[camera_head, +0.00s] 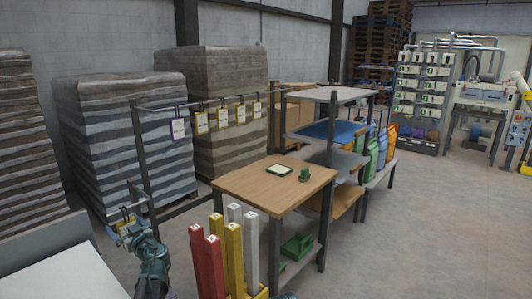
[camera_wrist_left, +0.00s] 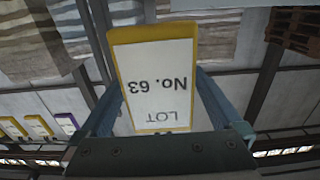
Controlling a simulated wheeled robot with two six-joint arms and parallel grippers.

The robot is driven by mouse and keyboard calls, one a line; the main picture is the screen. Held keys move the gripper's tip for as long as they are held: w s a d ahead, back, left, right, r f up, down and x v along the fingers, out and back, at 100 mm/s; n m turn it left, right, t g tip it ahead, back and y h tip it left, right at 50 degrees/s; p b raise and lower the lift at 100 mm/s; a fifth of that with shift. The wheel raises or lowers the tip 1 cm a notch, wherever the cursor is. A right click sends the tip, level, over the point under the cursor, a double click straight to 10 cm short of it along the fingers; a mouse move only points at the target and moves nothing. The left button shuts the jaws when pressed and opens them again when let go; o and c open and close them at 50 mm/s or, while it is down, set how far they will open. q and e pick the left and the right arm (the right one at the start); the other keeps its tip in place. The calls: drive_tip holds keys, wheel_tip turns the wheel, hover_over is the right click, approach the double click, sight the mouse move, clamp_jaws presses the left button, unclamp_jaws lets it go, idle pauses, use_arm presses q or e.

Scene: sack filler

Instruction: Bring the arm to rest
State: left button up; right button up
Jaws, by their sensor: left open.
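My left gripper (camera_head: 128,230) is at the lower left of the head view, raised in front of the pale sack stacks. In the left wrist view its two blue-grey fingers (camera_wrist_left: 160,103) stand apart. A yellow-framed white card (camera_wrist_left: 155,75) reading "LOT No. 63" upside down shows between them; I cannot tell whether either finger touches it. A bit of yellow also shows at the gripper in the head view. My right gripper is not in view.
A rail carries a purple-framed card (camera_head: 178,129) and several yellow ones (camera_head: 201,122). The floor at right is clear.

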use_arm(q)
drive_tip(key=v, duration=1.4)
drive_tip(key=x, duration=1.4)
drive_tip(key=shift+w+a+r+p, duration=0.15)
drive_tip(key=shift+w+r+p, duration=0.05)
drive_tip(key=shift+r+p, duration=0.1)
drive_tip(key=v, duration=0.3)
drive_tip(key=r+p+v, duration=0.1)
drive_tip(key=v, duration=0.5)
drive_tip(key=shift+s+d+r+p, duration=0.2)
drive_tip(key=shift+s+r+p, duration=0.15)
drive_tip(key=shift+r+p, duration=0.05)
drive_tip(key=shift+a+r+p, duration=0.1)
drive_tip(key=shift+r+p, duration=0.2)
drive_tip(key=shift+f, duration=0.1)
